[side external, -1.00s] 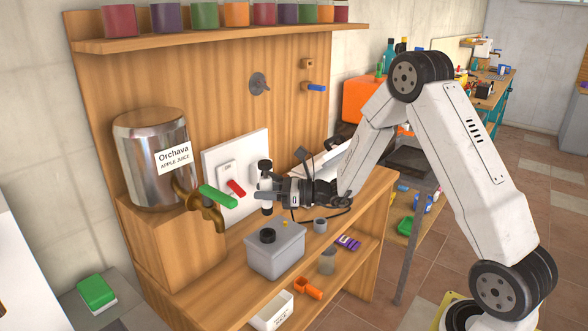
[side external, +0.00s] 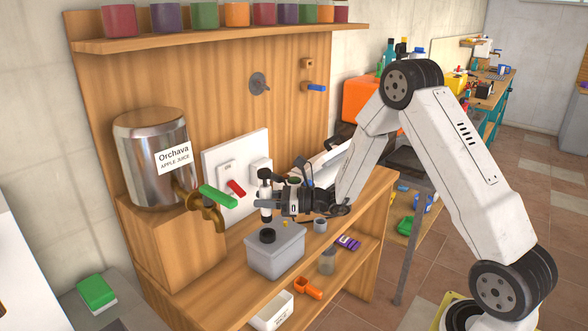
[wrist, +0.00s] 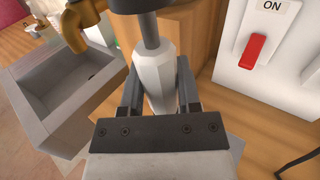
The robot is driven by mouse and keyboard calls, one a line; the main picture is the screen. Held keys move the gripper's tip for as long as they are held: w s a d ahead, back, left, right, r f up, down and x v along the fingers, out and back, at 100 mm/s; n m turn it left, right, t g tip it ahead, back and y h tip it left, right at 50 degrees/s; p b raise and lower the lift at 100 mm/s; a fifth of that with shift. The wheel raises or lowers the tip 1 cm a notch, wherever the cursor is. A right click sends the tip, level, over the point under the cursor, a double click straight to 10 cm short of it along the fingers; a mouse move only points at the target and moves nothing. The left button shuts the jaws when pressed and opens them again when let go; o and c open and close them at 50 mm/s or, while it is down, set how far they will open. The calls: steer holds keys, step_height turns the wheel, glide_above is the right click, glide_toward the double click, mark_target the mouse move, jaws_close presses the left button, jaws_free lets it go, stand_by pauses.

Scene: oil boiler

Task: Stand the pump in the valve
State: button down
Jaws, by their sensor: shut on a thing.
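The pump (side external: 265,187) has a pale faceted body and a dark top. It stands roughly upright in my gripper (side external: 268,204), which is shut on it. In the wrist view the pump (wrist: 156,75) sits between both fingers of my gripper (wrist: 158,88), with a dark grey shaft rising from it. I cannot tell for sure which part is the valve.
A steel juice tank (side external: 150,165) with a brass tap (side external: 208,212) and green handle stands left of my gripper. A white panel with a red switch (side external: 237,188) is behind. A small grey cup (side external: 320,225) stands right of the box. A grey basin (wrist: 60,85) shows in the wrist view.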

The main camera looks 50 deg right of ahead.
mark_target(267, 218)
steer(key=shift+f, duration=1.25)
steer(key=shift+f, duration=1.45)
stand_by(0.5)
steer(key=shift+c, duration=1.2)
jaws_free()
steer(key=shift+s, duration=0.1)
steer(key=v, duration=0.7)
steer(key=shift+s+d, duration=0.2)
steer(key=shift+d, duration=0.05)
